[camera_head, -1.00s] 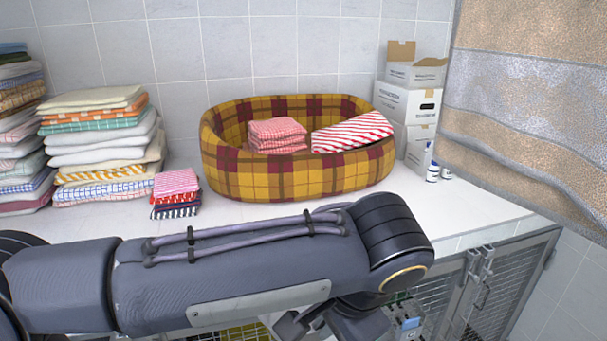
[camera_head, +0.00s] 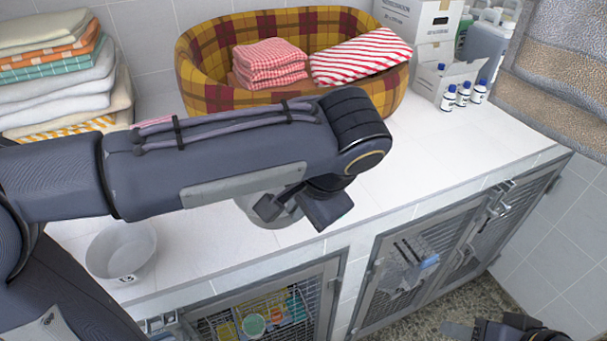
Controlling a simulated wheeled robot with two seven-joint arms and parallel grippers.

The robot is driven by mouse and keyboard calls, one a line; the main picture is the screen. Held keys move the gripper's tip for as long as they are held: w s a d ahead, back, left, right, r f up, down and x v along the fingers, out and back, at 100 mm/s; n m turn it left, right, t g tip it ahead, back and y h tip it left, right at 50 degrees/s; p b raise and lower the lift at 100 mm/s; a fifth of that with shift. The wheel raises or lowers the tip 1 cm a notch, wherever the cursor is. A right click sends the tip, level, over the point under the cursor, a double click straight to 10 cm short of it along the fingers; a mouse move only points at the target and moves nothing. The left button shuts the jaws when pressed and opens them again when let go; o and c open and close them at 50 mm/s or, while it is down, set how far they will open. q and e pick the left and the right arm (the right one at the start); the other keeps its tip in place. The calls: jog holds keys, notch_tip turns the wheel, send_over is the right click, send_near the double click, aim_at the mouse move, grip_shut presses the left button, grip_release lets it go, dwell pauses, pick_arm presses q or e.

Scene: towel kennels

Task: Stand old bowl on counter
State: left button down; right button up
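A pale grey bowl (camera_head: 122,250) with a dark mark on its side stands upright on the white counter (camera_head: 205,245) near its front edge, at the left. A second grey round vessel, apparently a bowl (camera_head: 283,217), is at the counter's front edge in the middle, mostly hidden behind my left gripper. Which one is the old bowl I cannot tell. My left gripper (camera_head: 300,207) has its fingers apart, in front of and over the second bowl; contact is unclear. My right gripper (camera_head: 485,330) shows only partly at the bottom right, low above the floor.
A plaid pet bed (camera_head: 205,98) with folded towels stands at the back. Towel stacks (camera_head: 60,75) are at the left. Boxes (camera_head: 412,28) and small bottles (camera_head: 463,95) are at the back right. Wire kennel doors (camera_head: 408,262) lie below. The right counter is clear.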

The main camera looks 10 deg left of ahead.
pick_arm(q)
jog(key=w, duration=0.1)
jog(key=w+f, duration=0.1)
jog(key=w, duration=0.1)
jog(key=w+p, duration=0.1)
jog(key=shift+w+a+f, duration=0.25)
jog(key=shift+w+f, duration=0.1)
jog(key=shift+f, duration=0.05)
jog(key=w+f, duration=0.2)
jog(key=f, duration=0.1)
jog(key=w+f+p, duration=0.1)
jog(key=w+f, duration=0.2)
jog(key=shift+w+a, duration=0.1)
jog(key=shift+a, duration=0.1)
notch_tip(320, 180, down, 3)
jog(key=shift+w+f, duration=0.15)
jog(key=shift+f, duration=0.2)
jog(key=c, duration=1.6)
grip_release()
